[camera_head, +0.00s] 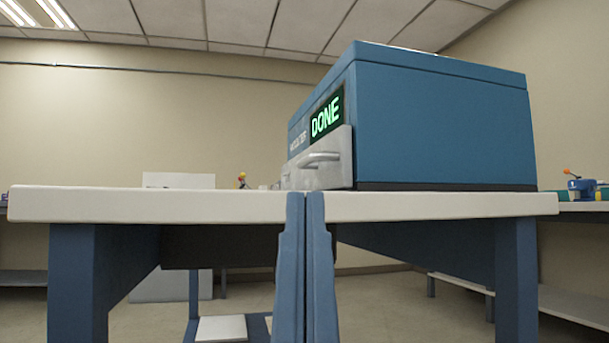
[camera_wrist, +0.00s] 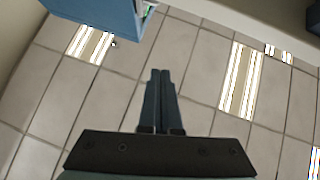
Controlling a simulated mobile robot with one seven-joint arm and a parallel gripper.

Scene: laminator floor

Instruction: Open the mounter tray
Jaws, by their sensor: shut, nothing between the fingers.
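The mounter (camera_head: 440,125) is a blue box on the white table, its front angled to the left. Its green display reads DONE. Below the display is the grey front of the mounter tray (camera_head: 338,170), with a protruding bar handle (camera_head: 320,158). The tray front looks flush with the box. My gripper (camera_head: 306,194) points up in front of the table edge, fingers together and empty. Its tips appear just below the handle in the head view, apart from it. In the wrist view the closed fingers (camera_wrist: 160,72) point towards a corner of the mounter (camera_wrist: 105,12) at the top left. The tray is not visible there.
The white table (camera_head: 150,205) has blue legs and spans the head view. Its left part is mostly clear. A white panel (camera_head: 178,181) stands behind it. A side bench at the right holds a small blue device (camera_head: 582,189). The wrist view shows mostly ceiling tiles and lights.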

